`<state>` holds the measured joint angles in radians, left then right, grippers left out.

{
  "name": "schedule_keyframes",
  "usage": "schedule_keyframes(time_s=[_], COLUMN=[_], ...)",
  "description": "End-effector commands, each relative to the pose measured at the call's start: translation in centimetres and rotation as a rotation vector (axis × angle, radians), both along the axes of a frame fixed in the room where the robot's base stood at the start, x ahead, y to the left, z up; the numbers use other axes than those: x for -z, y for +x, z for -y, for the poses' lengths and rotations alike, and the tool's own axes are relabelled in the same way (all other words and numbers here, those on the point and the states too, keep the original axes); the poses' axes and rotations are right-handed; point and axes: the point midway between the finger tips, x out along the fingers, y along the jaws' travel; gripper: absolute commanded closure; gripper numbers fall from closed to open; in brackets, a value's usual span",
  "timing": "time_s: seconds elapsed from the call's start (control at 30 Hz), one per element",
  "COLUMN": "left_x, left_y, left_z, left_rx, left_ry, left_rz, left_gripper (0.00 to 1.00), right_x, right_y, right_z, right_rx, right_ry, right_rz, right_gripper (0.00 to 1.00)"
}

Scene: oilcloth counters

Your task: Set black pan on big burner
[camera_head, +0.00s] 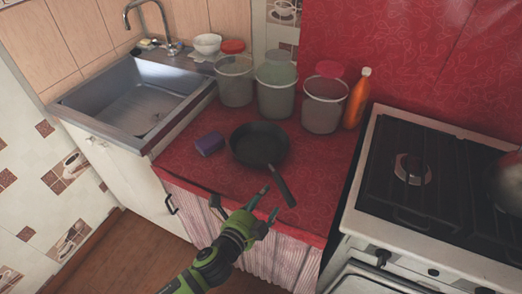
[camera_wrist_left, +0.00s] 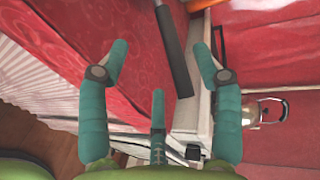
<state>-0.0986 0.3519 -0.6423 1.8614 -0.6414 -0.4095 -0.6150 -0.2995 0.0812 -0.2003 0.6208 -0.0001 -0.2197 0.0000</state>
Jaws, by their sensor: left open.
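The black pan (camera_head: 258,142) sits on the red counter, its handle (camera_head: 281,186) pointing toward the front edge. My left gripper (camera_head: 268,203) is open and empty at the counter's front edge, beside the end of the handle. In the left wrist view the handle (camera_wrist_left: 173,48) shows between the spread fingers (camera_wrist_left: 161,52), apart from them. The stove (camera_head: 365,205) stands to the right. One round burner (camera_head: 412,168) shows under its dark grate. I cannot tell its size against the others. My right gripper is not in view.
A purple sponge (camera_head: 210,143) lies left of the pan. Behind stand containers (camera_head: 323,108) and an orange bottle (camera_head: 357,98). A metal sink (camera_head: 135,103) is at the left. A shiny pot or kettle (camera_head: 508,183) is on the stove's right side. The grate around the visible burner is clear.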

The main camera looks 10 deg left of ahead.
Motion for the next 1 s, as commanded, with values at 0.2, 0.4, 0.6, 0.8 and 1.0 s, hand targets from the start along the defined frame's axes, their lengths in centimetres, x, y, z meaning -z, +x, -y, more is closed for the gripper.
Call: schedule_keyframes(time_s=[0.2,0.4,0.6,0.8,1.0], left_x=[0.2,0.6,1.4,1.7,1.7], left_y=[1.0,2.9,5.4,6.3,6.2], left_z=[1.6,2.5,3.6,4.0,4.0], left_rx=[0.074,0.070,0.068,0.069,0.069], left_ry=[0.056,0.053,0.050,0.050,0.049], left_rz=[0.054,0.051,0.050,0.049,0.049], left_gripper=[0.35,0.35,0.35,0.35,0.43], right_x=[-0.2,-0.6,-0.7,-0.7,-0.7], right_y=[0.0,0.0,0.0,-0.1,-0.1], right_z=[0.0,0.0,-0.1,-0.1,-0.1], right_rx=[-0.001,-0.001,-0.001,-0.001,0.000], right_ry=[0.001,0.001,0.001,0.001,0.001], right_rz=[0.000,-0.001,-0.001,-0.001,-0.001], right_gripper=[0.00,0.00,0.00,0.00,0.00])
